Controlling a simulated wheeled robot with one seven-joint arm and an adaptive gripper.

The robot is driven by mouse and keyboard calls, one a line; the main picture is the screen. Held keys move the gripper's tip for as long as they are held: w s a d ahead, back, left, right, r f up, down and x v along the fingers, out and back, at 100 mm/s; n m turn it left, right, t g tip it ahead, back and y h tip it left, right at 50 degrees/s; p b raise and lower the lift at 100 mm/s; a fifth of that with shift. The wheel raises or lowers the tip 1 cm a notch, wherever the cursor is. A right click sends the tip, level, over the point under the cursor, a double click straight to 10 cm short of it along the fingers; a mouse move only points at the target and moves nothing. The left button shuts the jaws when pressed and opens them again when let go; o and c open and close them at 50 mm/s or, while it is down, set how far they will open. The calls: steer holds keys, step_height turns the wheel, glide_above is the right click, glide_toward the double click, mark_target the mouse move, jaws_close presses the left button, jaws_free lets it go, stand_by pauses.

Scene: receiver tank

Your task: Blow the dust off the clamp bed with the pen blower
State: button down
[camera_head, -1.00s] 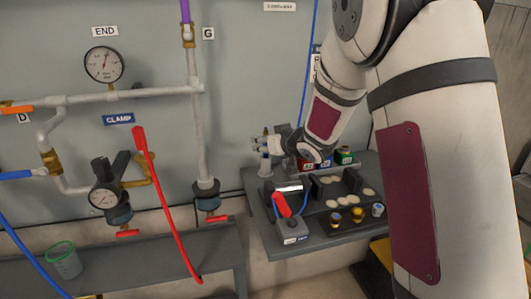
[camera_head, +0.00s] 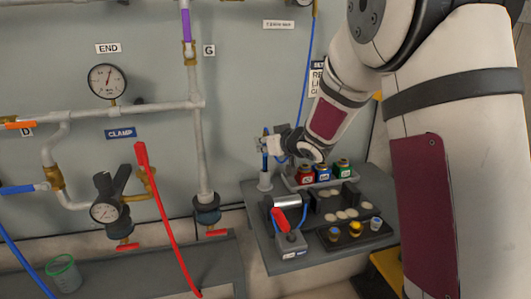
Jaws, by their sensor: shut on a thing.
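My gripper (camera_head: 262,143) is at the back left of the small grey bench, just above a pale upright holder (camera_head: 265,182). It is shut on a slim blue thing, likely the pen blower (camera_head: 266,159), held roughly upright over the holder. Whether its lower end is clear of the holder is too small to tell. A clamp with a red handle (camera_head: 281,221) stands at the bench's front left, beside a shiny metal cylinder (camera_head: 287,201). This looks like the clamp bed area, right of and in front of my gripper. No dust can be made out.
Red, blue and green bottles (camera_head: 322,172) stand in a rack behind the bed. A blue hose (camera_head: 305,85) hangs by my arm. Pipes and a gauge (camera_head: 107,81) fill the left wall.

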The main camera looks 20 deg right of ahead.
step_height(320, 180, up, 6)
steer(key=shift+r+p, duration=0.15)
steer(key=shift+p, duration=1)
steer(key=shift+r+p, duration=3.65)
steer(key=shift+p, duration=0.55)
steer(key=shift+f, duration=0.1)
